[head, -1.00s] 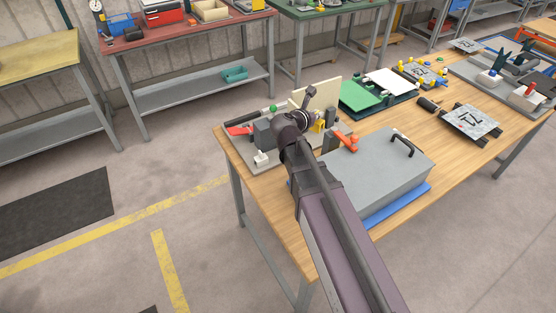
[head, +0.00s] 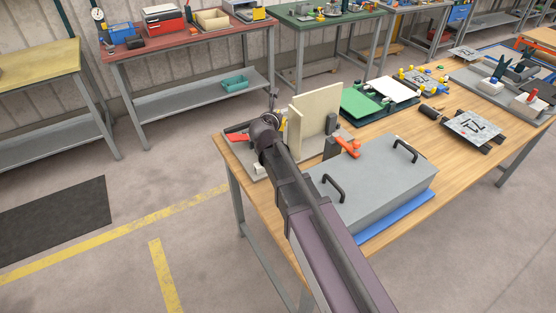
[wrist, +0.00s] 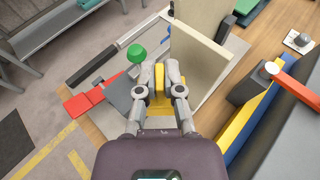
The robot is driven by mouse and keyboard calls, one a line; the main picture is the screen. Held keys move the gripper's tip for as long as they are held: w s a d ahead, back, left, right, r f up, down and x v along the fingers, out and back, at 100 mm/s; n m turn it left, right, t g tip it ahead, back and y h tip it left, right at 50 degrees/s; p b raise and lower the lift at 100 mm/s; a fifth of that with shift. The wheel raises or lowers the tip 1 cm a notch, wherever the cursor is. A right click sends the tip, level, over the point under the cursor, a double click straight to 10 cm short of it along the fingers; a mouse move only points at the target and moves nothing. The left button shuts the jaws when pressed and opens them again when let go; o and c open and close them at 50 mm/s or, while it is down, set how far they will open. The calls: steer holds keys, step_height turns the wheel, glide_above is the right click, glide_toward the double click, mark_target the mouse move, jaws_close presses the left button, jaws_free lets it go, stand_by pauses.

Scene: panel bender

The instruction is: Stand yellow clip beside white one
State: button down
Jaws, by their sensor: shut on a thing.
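My gripper (wrist: 158,76) is shut on the yellow clip (wrist: 159,92), which shows between the two fingers in the wrist view. It is over the grey fixture plate, beside the upright cream panel (wrist: 208,62). I cannot tell whether the clip touches the plate. In the head view my arm hides the fingers and most of the clip. I cannot make out the white clip in either current view; my arm or the fixture parts may hide it.
Close by are a green knob (wrist: 136,53), a grey block (wrist: 118,94) and a red lever (wrist: 76,106). An orange-handled clamp (head: 350,147) stands right of the panel (head: 318,110). A grey case with black handles (head: 375,178) fills the table's front.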

step_height(320, 180, down, 13)
steer(key=b, duration=1.3)
steer(key=shift+f, duration=0.15)
steer(key=shift+f, duration=0.1)
steer(key=shift+f+b, duration=2.2)
steer(key=shift+b, duration=0.1)
steer(key=shift+f, duration=0.15)
steer(key=c, duration=0.8)
jaws_free()
steer(key=shift+r, duration=0.2)
steer(key=p+v, duration=0.4)
steer(key=v, duration=0.8)
